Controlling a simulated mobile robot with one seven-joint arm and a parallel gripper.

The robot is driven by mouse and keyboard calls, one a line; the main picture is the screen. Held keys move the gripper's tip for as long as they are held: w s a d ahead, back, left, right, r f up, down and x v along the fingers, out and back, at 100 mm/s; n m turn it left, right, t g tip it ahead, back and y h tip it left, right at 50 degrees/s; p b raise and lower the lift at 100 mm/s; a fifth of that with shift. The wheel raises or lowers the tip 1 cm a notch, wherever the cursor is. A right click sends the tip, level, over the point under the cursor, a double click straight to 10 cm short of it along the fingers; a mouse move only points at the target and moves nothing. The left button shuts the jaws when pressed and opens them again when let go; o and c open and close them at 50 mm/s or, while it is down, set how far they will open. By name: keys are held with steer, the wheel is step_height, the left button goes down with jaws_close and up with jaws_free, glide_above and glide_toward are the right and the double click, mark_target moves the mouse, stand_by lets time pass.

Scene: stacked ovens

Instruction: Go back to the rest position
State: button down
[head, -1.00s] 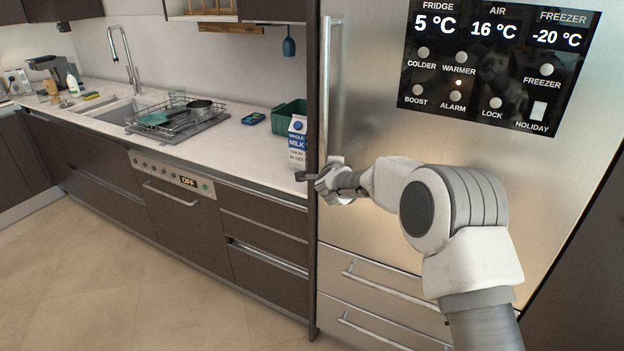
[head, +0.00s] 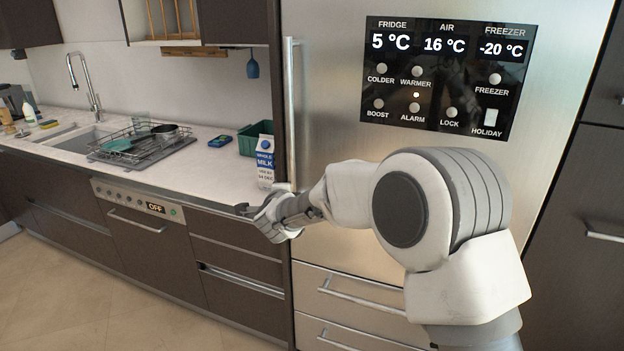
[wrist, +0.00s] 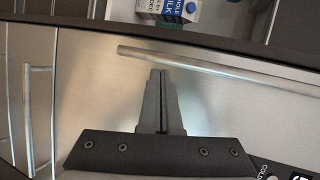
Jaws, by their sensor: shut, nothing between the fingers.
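My gripper (head: 241,209) is in front of the lower left part of the fridge door, near the counter's right end in the head view. In the wrist view my gripper (wrist: 161,72) has its two fingers together with nothing between them. The steel fridge door (head: 340,110) is closed. Its long vertical handle (head: 291,105) stands left of my arm, and my gripper is not around it. In the wrist view the handle (wrist: 220,68) runs across just beyond the fingertips, apart from them as far as I can tell.
A milk carton (head: 265,165) stands on the counter (head: 200,160) by the fridge, with a green bin (head: 250,138) behind it. A dish rack (head: 140,145) sits beside the sink. Freezer drawers (head: 340,290) lie below the fridge door. The floor (head: 130,310) at front left is clear.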

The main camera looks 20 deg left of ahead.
steer(key=s+d+r+n+g, duration=0.1)
steer(key=s+d+r+n, duration=0.35)
steer(key=d+r, duration=0.4)
steer(key=s+d+r+n+g, duration=0.25)
steer(key=d+r+n, duration=0.25)
steer(key=d, duration=0.6)
steer(key=s+d+f+n+g+h, duration=0.2)
steer(key=s+d+f, duration=0.1)
steer(key=s+d, duration=1)
steer(key=s+d+f+n+g+h+p, duration=0.1)
steer(key=s+d+f+n+g+h, duration=0.1)
steer(key=s+d, duration=1.1)
steer(key=shift+s+d+f+h, duration=0.3)
steer(key=shift+s+f+h, duration=0.3)
steer(key=shift+f+h, duration=0.1)
